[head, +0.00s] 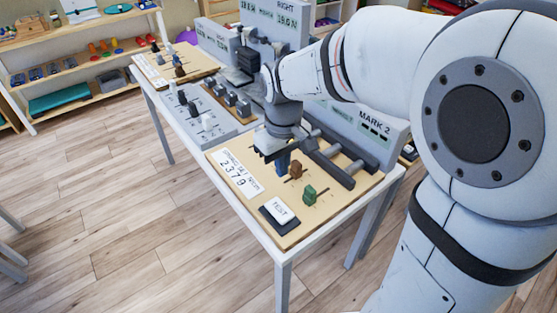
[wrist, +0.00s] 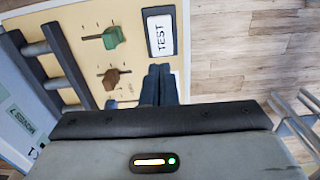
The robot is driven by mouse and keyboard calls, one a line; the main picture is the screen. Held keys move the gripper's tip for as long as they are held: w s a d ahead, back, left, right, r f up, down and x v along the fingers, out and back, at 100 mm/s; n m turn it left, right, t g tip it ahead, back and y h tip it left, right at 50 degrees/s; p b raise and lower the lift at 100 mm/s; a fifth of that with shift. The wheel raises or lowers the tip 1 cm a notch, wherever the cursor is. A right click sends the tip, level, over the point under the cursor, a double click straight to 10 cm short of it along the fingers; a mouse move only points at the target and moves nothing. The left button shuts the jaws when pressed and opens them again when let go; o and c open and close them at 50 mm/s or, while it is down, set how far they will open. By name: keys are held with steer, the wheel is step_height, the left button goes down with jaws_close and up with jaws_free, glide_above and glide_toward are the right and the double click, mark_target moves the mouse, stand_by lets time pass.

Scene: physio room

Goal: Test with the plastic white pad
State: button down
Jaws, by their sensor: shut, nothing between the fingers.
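The white pad marked TEST (head: 279,211) sits on a dark base at the near corner of a tan board (head: 237,203). In the wrist view the pad (wrist: 159,34) is at the top, just beyond my fingertips. My gripper (head: 267,156) is over the board, on the far side of the pad and apart from it. In the wrist view its dark fingers (wrist: 158,84) are together with nothing between them. The height of the fingertips above the board is hard to tell.
Green (head: 309,194), brown (head: 296,170) and blue (head: 283,163) slider knobs stand on the board close to my gripper.

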mark_target(279, 209)
steer(key=shift+w+a, duration=0.35)
steer(key=shift+w, duration=0.05)
steer(key=shift+f, duration=0.15)
step_height(279, 209, down, 14)
steer(key=shift+r, duration=0.1)
stand_by(0.3)
